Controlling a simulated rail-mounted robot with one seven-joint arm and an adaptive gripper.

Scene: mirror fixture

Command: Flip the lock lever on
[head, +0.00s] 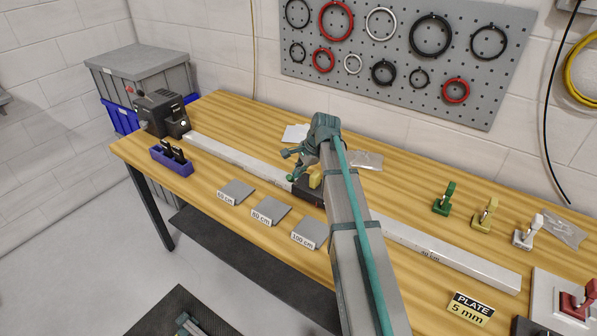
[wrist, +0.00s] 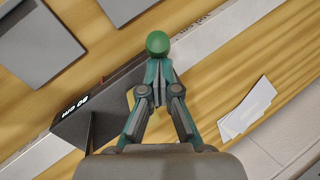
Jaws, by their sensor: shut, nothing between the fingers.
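A green ball knob (wrist: 157,42) shows in the wrist view just beyond my fingertips; I take it for the lever's knob. My gripper (wrist: 160,64) is shut and empty, its tips at the knob's near edge; contact cannot be told. A dark block (wrist: 92,112) with a cm label sits on the pale rail (wrist: 35,160), partly behind my fingers. A yellow part (wrist: 131,98) shows beside the left finger. In the head view, my gripper (head: 290,165) is over the rail (head: 245,163), by the dark block (head: 309,190) and its yellow part (head: 315,179). The lever's arm is hidden.
Grey plates (head: 271,210) with cm labels lie in front of the rail. Green (head: 444,198), yellow (head: 486,214), white (head: 528,232) and red (head: 578,300) clamps stand at right. A black device (head: 160,113) and blue holder (head: 172,162) are at left. White papers (wrist: 247,108) lie behind the rail.

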